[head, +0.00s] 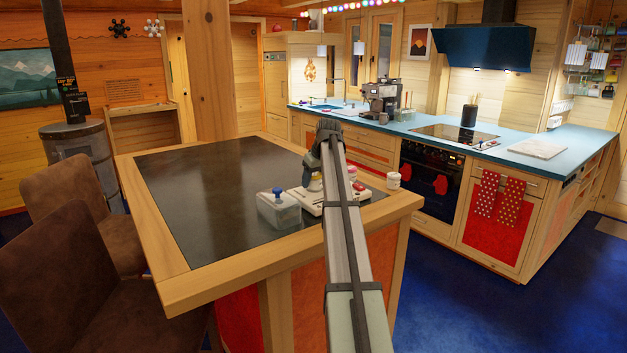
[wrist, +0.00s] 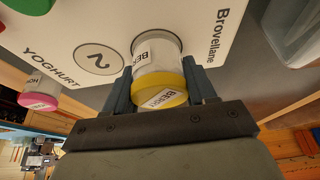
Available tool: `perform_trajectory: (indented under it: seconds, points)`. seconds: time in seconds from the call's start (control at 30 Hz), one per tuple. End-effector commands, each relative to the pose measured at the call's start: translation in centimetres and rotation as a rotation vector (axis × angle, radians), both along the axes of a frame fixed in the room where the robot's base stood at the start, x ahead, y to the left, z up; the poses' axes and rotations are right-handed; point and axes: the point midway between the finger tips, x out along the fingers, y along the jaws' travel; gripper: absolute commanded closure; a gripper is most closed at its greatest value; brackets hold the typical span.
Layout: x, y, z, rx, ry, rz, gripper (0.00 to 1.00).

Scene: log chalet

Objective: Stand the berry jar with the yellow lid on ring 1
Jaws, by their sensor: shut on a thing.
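The berry jar with the yellow lid (wrist: 160,92) is between the two fingers of my gripper (wrist: 160,85), which is shut on it. In the head view the jar (head: 315,184) is partly covered by my gripper (head: 316,177). The white yoghurt board (head: 308,206) lies under it on the dark table; it also fills the top of the wrist view (wrist: 60,28). Ring 2 (wrist: 98,60) is bare, just left of the jar in the wrist view. I cannot see ring 1; the jar may hide it. Whether the jar touches the board I cannot tell.
A clear box with a blue knob (head: 278,208) stands left of the board. Green and red parts (wrist: 30,5) sit on the board. The table's left half (head: 200,190) is clear.

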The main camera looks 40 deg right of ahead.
Motion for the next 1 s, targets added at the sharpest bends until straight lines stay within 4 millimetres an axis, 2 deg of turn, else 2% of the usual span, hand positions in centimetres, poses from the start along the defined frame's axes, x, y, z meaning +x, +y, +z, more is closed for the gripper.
perform_trajectory:
  seconds: [0.2,0.23,0.5,0.77,0.87,1.0]
  points:
    - [0.0,0.0,-0.3,0.0,0.0,0.0,0.79]
    - [0.0,0.0,-0.3,0.0,0.0,0.0,0.44]
    - [0.0,0.0,-0.3,0.0,0.0,-0.001,0.19]
    - [0.0,0.0,-0.1,0.0,0.0,-0.001,0.19]
    - [-0.1,0.0,0.4,-0.001,-0.001,-0.001,0.19]
    - [-0.9,0.0,2.2,-0.001,-0.001,-0.001,0.19]
